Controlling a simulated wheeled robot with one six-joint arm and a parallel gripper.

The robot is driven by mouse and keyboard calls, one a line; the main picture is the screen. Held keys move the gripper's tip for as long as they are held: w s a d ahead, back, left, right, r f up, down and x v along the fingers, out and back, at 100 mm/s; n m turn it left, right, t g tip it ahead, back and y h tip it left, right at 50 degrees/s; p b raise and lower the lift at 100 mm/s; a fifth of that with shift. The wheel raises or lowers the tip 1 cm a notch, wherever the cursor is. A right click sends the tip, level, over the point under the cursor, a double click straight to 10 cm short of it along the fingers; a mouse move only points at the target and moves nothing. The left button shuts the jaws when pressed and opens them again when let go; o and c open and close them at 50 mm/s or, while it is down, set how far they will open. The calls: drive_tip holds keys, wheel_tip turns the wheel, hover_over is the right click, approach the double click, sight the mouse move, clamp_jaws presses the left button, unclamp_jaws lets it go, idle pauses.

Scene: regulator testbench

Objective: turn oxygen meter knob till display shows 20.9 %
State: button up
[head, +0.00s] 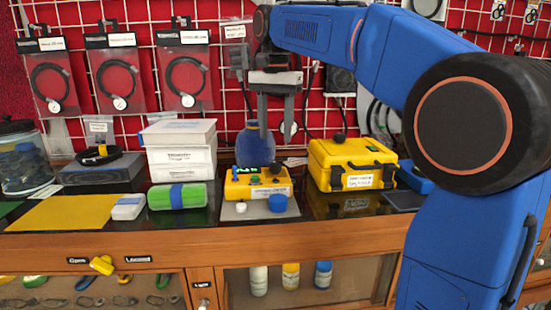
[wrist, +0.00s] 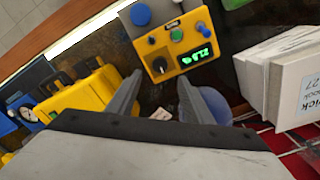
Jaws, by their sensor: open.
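The oxygen meter (head: 240,190) is a small yellow box on a light plate on the dark counter, and it also shows in the wrist view (wrist: 184,67). Its black knob (wrist: 159,66) has a pale pointer mark. The display (wrist: 196,56) shows lit green digits, turned in this view and too small to read surely. My gripper (head: 276,138) is open and empty above the meter. In the wrist view its fingertips (wrist: 161,80) stand on either side of the knob's lower edge, apart from it.
A blue round vessel (head: 256,150) stands behind the meter. A yellow case (head: 322,160) is to the right, white boxes (head: 181,133) and a green roll (head: 163,196) to the left. A blue cap (head: 278,203) and a white knob lie in front. A wire grid wall is behind.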

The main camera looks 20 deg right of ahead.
sight(275, 164)
wheel_tip(275, 164, down, 8)
drive_tip(key=shift+f, duration=0.1)
idle(0.4)
drive_tip(key=c, duration=1.1)
drive_tip(key=shift+o, duration=0.2)
drive_tip(key=shift+n, duration=0.3)
drive_tip(key=n, duration=0.5)
drive_tip(key=shift+n, duration=0.3)
drive_tip(key=n, duration=0.5)
drive_tip(key=shift+n, duration=0.4)
